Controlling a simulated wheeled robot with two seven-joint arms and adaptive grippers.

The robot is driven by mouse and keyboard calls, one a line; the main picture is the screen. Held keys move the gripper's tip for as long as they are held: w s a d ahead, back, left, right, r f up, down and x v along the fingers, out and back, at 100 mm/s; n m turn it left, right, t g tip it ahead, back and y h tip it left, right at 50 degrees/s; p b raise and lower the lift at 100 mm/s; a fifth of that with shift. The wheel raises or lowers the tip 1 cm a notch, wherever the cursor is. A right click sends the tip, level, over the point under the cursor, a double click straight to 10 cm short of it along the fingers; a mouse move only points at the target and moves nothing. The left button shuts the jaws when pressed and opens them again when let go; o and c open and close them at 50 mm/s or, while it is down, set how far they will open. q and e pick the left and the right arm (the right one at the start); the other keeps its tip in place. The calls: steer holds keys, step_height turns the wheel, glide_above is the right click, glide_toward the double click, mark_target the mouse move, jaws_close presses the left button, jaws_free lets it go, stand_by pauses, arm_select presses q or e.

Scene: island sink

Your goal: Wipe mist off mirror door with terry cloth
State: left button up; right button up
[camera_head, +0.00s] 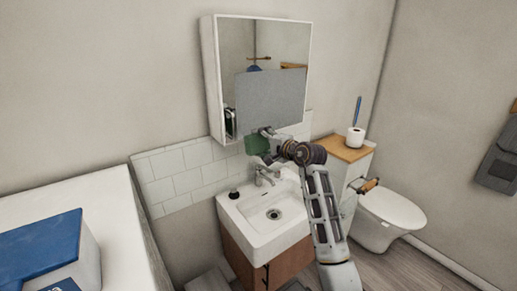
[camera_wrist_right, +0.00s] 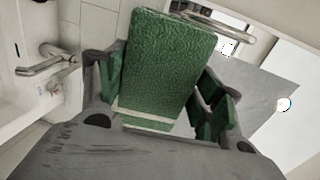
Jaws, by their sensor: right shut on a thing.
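The mirror door (camera_head: 285,42) is on a white wall cabinet above the sink. A flat grey patch of mist (camera_head: 271,98) covers most of its lower part; the upper part and a left strip reflect the room. The terry cloth (camera_head: 257,144) is green. My right gripper (camera_head: 268,142) is shut on it, just below the mirror's bottom edge. In the right wrist view the cloth (camera_wrist_right: 170,55) shows a pale stripe and sticks out between the grey fingers, and the grey patch (camera_wrist_right: 265,100) lies to the right. I cannot tell whether cloth and mirror touch. My left gripper is out of view.
The white sink (camera_head: 240,212) and its tap (camera_head: 264,176) are below my right gripper. A blue box (camera_head: 45,245) sits on the white surface at lower left.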

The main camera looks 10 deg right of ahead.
steer(key=shift+w+d+r+t, duration=0.15)
steer(key=shift+d+r+t, duration=0.15)
steer(key=shift+r+t, duration=0.4)
steer(key=shift+r+m+t, duration=0.15)
steer(key=shift+m+t, duration=0.15)
steer(key=shift+t, duration=0.1)
steer(key=shift+w, duration=0.15)
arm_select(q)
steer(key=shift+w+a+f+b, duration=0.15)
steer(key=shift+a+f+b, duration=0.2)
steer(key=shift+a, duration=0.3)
arm_select(e)
steer(key=x, duration=0.5)
steer(key=shift+w+a+r, duration=0.1)
steer(key=shift+w+a, duration=0.1)
steer(key=shift+w, duration=0.15)
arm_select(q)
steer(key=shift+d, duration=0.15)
